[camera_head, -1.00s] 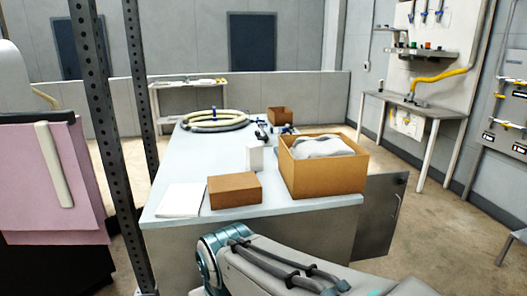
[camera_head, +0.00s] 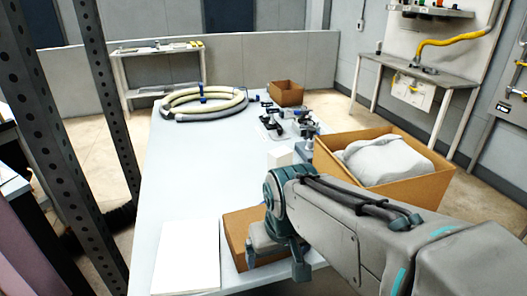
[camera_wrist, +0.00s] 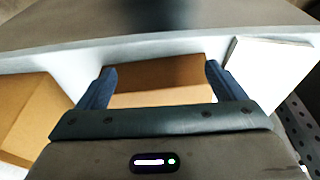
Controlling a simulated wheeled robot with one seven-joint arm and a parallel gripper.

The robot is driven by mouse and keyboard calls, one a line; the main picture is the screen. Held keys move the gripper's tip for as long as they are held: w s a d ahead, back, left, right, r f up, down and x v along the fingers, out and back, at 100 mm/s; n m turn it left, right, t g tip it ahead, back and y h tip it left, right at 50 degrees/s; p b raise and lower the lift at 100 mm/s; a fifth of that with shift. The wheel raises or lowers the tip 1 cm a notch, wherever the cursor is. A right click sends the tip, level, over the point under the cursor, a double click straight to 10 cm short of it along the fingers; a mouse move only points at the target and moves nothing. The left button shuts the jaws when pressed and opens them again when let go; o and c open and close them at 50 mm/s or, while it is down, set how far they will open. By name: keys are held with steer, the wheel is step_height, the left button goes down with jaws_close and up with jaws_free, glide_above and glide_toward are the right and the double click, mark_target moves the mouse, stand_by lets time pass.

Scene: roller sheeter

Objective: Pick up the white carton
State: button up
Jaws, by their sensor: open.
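The white carton (camera_head: 280,157) is a small white box on the light table, left of the open cardboard box. In the head view its lower part is hidden behind my arm, and I do not make it out in the wrist view. My gripper (camera_wrist: 160,78) is open, with its two dark fingers apart and nothing held between them. It hangs over a closed brown box (camera_wrist: 155,82) near the table's front edge, on the near side of the carton. In the head view my arm partly covers that brown box (camera_head: 238,222).
An open cardboard box (camera_head: 440,180) with a grey-white bundle stands at the right. A flat white panel (camera_head: 187,258) lies at the front left. Behind are a coiled hose (camera_head: 205,103), small dark fixtures (camera_head: 275,125) and a small brown box (camera_head: 286,93). The table's left middle is clear.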

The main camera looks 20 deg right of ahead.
steer(key=w+d+r+n+p, duration=0.1)
steer(key=w+d+r+p, duration=0.1)
steer(key=w+r, duration=0.65)
step_height(320, 180, up, 2)
steer(key=n+g+p, duration=0.3)
steer(key=p, duration=0.3)
glide_above(280, 152)
steer(key=shift+s+a, duration=0.25)
steer(key=shift+a, duration=0.05)
steer(key=shift+w+d, duration=0.2)
steer(key=shift+w, duration=0.05)
steer(key=shift+w+d+f, duration=0.1)
steer(key=shift+f, duration=0.25)
step_height(280, 152, down, 8)
steer(key=shift+r, duration=0.1)
steer(key=shift+w+d+f+p, duration=0.1)
steer(key=shift+f+p, duration=0.35)
steer(key=shift+f, duration=0.95)
steer(key=shift+d+f+p, duration=0.1)
steer(key=shift+f+p, duration=0.3)
steer(key=shift+f, duration=0.95)
steer(key=shift+c, duration=0.3)
